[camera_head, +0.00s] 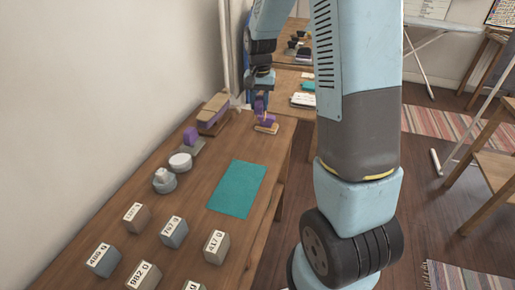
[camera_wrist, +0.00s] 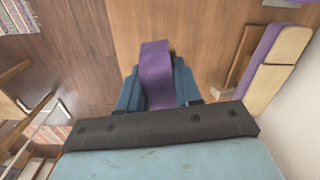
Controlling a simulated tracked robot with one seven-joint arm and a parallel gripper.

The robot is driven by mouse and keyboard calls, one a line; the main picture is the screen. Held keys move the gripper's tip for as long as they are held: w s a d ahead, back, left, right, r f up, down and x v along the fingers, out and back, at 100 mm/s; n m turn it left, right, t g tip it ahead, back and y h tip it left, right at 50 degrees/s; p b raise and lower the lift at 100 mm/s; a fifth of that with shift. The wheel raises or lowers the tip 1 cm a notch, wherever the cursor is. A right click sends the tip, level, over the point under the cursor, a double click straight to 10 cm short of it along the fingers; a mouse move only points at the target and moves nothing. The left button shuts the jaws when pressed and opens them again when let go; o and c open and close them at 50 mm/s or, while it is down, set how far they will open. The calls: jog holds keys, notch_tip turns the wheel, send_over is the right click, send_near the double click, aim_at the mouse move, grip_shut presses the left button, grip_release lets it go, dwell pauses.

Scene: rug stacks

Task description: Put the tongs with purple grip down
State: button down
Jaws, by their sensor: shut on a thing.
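My gripper (camera_head: 261,92) is at the far end of the wooden table, pointing down. It is shut on the tongs' purple grip (camera_head: 260,107). In the wrist view the grip is a purple strip (camera_wrist: 156,72) between the blue fingers. A small tan piece with some purple (camera_head: 266,127) shows just below the gripper at the table. I cannot tell whether it belongs to the tongs or whether they touch the table. The fingers partly hide the tongs.
A long tan and purple block (camera_head: 213,110) lies left of the gripper, close to the wall. A grey piece with a purple top (camera_head: 191,138), round pale items (camera_head: 180,162) and several labelled blocks (camera_head: 173,232) stand nearer. A teal mat (camera_head: 237,188) lies bare on the table (camera_head: 215,155).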

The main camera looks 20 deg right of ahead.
jog(key=s+m, duration=0.2)
jog(key=s, duration=1.3)
jog(key=w+f, duration=0.3)
jog(key=w, duration=0.1)
jog(key=w+f, duration=0.3)
jog(key=w, duration=0.2)
jog(key=w+a+f, duration=0.1)
jog(key=w+f, duration=0.2)
jog(key=w, duration=0.1)
jog(key=shift+w+a+f, duration=0.1)
jog(key=shift+w+f, duration=0.25)
jog(key=shift+f, duration=0.05)
notch_tip(320, 180, down, 3)
jog(key=shift+r, duration=0.2)
jog(key=c, duration=0.8)
grip_release()
